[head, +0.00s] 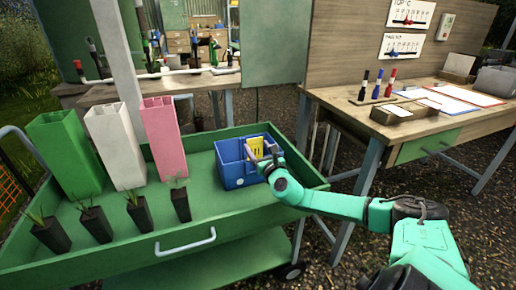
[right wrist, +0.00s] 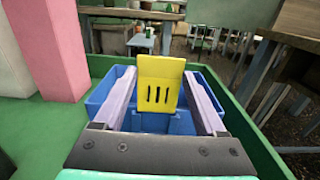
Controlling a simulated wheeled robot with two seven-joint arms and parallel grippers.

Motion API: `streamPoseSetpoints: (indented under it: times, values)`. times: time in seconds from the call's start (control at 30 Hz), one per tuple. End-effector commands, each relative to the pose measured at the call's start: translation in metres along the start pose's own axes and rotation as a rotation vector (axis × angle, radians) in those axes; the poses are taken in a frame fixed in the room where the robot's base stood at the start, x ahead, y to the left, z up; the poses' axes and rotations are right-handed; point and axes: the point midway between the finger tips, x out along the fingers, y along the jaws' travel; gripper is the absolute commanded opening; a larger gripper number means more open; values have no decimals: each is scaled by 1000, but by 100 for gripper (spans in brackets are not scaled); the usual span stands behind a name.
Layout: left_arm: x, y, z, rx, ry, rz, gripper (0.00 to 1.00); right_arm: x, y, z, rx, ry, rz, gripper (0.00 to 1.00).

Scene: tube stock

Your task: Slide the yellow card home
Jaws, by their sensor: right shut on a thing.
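The yellow card (right wrist: 160,84) stands upright between the two fingertips of my right gripper (right wrist: 159,76), which is shut on its side edges. It has three dark slots in its lower part. In the head view the card (head: 254,145) shows at the back right of a blue bin (head: 238,183), with my right gripper (head: 265,153) at it. The bin also shows in the right wrist view (right wrist: 100,98), below and around the card. The card's lower edge is near the bin's inner parts; I cannot tell whether it sits in a groove. My left gripper is not in view.
The bin stands on a green cart (head: 215,212). Green (head: 68,150), white (head: 117,145) and pink (head: 163,138) square tubes stand to its left, with several potted seedlings (head: 140,213) in front. A wooden workbench (head: 400,127) is at the right.

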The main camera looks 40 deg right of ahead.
Motion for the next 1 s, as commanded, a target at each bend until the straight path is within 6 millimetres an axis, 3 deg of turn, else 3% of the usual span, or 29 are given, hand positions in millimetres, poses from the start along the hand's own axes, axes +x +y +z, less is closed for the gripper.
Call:
streamPoseSetpoints:
  times: [0.13,0.5,1.0]
  values:
    - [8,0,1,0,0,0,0,0,0,-10,1,1,0,14]
    - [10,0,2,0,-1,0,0,0,0,-12,0,0,0,14]
    - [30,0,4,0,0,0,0,0,0,-36,-1,0,0,14]
